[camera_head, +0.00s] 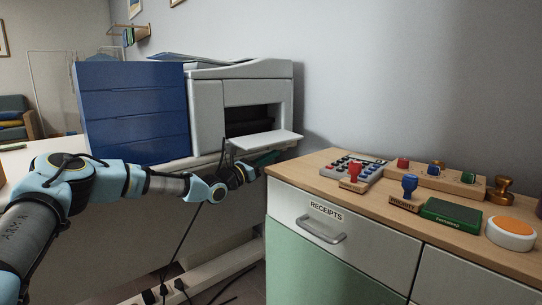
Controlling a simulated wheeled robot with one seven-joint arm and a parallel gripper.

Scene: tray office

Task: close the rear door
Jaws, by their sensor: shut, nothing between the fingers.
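A grey-white printer (207,110) stands at the back, with a dark opening in its right-hand side. A pale flap (262,142) sticks out nearly level below this opening; it looks like the rear door, folded down. My arm reaches across from the left. My gripper (272,158) is just below the flap and partly dark in its shadow. It is shut and holds nothing. I cannot tell whether it touches the flap.
Blue drawers (132,108) stand left of the printer. At right, a wooden-topped cabinet (455,252) carries stamps, a calculator (356,167), a green ink pad (451,214) and an orange-topped round thing (511,230). Cables and a power strip (172,291) lie below.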

